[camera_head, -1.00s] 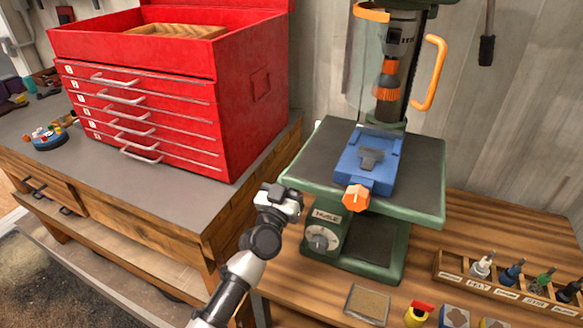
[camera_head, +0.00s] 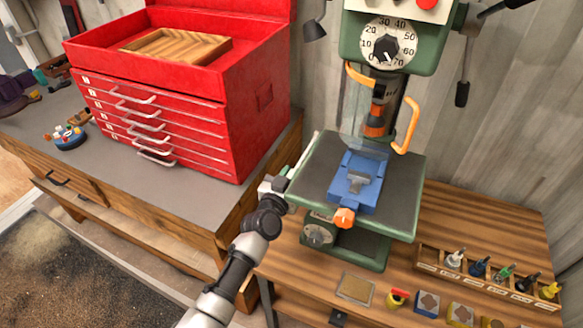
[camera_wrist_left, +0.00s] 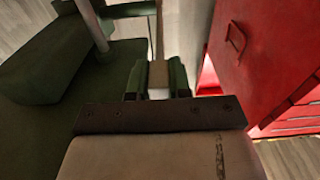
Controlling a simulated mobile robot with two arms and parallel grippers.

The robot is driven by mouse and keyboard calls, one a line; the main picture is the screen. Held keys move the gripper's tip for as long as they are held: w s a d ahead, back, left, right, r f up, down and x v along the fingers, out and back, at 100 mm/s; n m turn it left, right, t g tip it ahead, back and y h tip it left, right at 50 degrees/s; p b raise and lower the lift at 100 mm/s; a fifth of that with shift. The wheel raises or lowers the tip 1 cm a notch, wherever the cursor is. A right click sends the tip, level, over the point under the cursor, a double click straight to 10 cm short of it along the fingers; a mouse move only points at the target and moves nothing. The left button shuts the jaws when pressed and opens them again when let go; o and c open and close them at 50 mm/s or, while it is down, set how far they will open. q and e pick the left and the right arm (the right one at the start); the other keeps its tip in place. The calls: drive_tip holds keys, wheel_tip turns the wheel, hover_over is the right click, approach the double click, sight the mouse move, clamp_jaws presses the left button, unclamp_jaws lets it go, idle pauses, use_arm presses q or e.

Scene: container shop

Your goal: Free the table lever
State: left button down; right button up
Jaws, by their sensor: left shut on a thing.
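The green drill press carries a table (camera_head: 395,208) with a dark top. A thin pale rod, seemingly the table lever (camera_head: 304,153), runs along the table's left edge. My left gripper (camera_head: 275,186) is at that left edge, at the rod's near end. In the left wrist view the jaws (camera_wrist_left: 158,78) are shut around a tan piece, apparently the lever's end. The exact grip is partly hidden in the head view. My right gripper is not in view.
A blue vise (camera_head: 352,188) with an orange knob (camera_head: 344,218) sits on the table. A red tool chest (camera_head: 262,125) stands close on the left; its side also shows in the wrist view (camera_wrist_left: 265,50). A bottle rack (camera_head: 480,283) is at the right.

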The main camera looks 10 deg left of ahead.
use_arm(q)
drive_tip(key=shift+r, duration=0.15)
drive_tip(key=c, duration=1)
unclamp_jaws()
drive_tip(key=shift+c, duration=0.2)
drive_tip(key=shift+s, duration=0.1)
drive_tip(key=b+v, duration=0.1)
drive_tip(key=v, duration=0.9)
drive_tip(key=shift+s+a+b, duration=0.15)
drive_tip(key=shift+s+b, duration=0.15)
drive_tip(key=shift+b, duration=0.1)
drive_tip(key=shift+c, duration=0.4)
